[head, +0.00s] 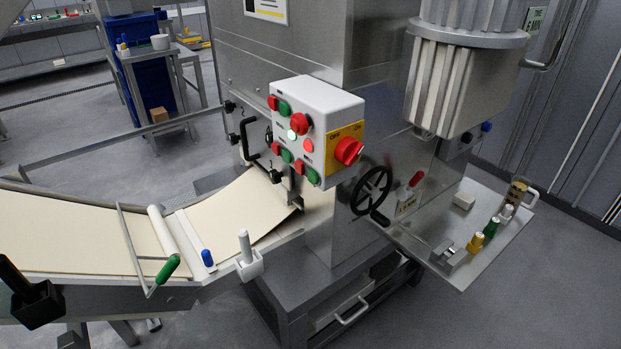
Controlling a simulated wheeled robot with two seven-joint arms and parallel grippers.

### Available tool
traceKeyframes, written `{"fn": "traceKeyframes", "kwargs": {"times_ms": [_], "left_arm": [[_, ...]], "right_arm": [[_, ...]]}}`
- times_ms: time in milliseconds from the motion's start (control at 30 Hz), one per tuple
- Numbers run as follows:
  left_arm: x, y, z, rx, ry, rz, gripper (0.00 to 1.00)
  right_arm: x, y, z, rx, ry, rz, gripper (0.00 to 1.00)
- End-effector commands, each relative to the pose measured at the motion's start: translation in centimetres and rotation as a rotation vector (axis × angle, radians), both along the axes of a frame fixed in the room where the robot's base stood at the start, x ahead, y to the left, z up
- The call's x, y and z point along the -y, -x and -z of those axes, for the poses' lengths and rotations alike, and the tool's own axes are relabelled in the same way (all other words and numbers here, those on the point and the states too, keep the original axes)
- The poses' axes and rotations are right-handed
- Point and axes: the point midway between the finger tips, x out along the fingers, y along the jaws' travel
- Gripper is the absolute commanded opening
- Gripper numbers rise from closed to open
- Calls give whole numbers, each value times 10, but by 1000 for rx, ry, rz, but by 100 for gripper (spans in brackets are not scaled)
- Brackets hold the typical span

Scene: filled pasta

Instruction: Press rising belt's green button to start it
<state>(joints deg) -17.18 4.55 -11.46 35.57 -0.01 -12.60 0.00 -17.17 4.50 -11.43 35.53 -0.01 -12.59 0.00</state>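A white control box (335,103) is fixed to the steel machine in the middle of the head view. Its front has several buttons: an upper green button (284,108) beside a red one (273,102), a lower-left green button (286,156) beside a red one (276,148), and a lower-right green button (313,177) beside a red one (299,167). Between them are a red mushroom button, a pale lit lamp and a red lamp. The labels are too small to read. A belt (60,235) with a pale dough sheet curves toward the machine.
A red knob (348,150) on a yellow plate sits on the box's right side. A black handwheel (371,191) stands below. A green-handled lever (168,268), a white handle (247,258) and a black handle (32,300) line the belt's near edge. A steel shelf (470,255) juts out right.

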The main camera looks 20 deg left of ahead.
Motion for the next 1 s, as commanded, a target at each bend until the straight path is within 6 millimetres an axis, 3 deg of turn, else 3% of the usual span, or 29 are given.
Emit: {"fn": "traceKeyframes", "kwargs": {"times_ms": [33,267,1000], "left_arm": [[0,0,0,0,0,0,28],[0,0,0,-1,0,0,0],[0,1,0,-2,0,0,0]], "right_arm": [[0,0,0,0,0,0,55],[2,0,0,0,2,-1,55],[2,0,0,-1,2,-2,55]]}}
